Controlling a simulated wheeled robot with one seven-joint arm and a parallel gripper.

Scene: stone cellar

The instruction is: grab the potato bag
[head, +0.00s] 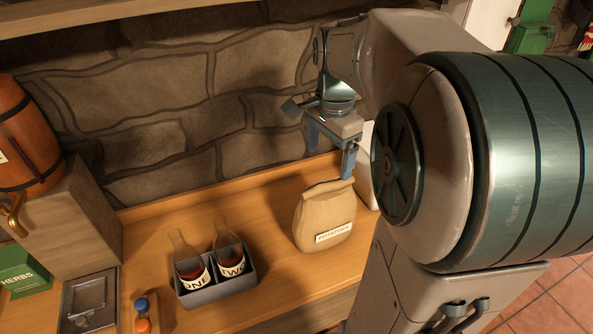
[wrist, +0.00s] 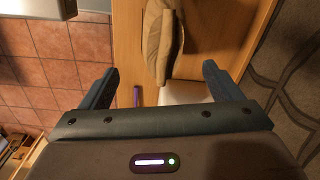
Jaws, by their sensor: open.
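The potato bag (head: 325,218) is a tan sack with a folded top and a white label reading POTATOES. It stands upright on the wooden counter (head: 270,200). In the wrist view the bag (wrist: 163,40) shows at the top, beyond and between the fingertips. My gripper (head: 330,155) is above the bag near its top, fingers pointing down. In the wrist view my gripper (wrist: 160,80) is open, with nothing between its fingers. Whether a finger touches the bag's top edge I cannot tell from the head view.
A grey caddy (head: 217,285) with two bottles stands left of the bag. A barrel (head: 25,135) sits on a wooden block at far left, near a green HERBS box (head: 22,272). A white object (wrist: 185,92) lies close beside the bag. The stone wall (head: 160,110) is behind.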

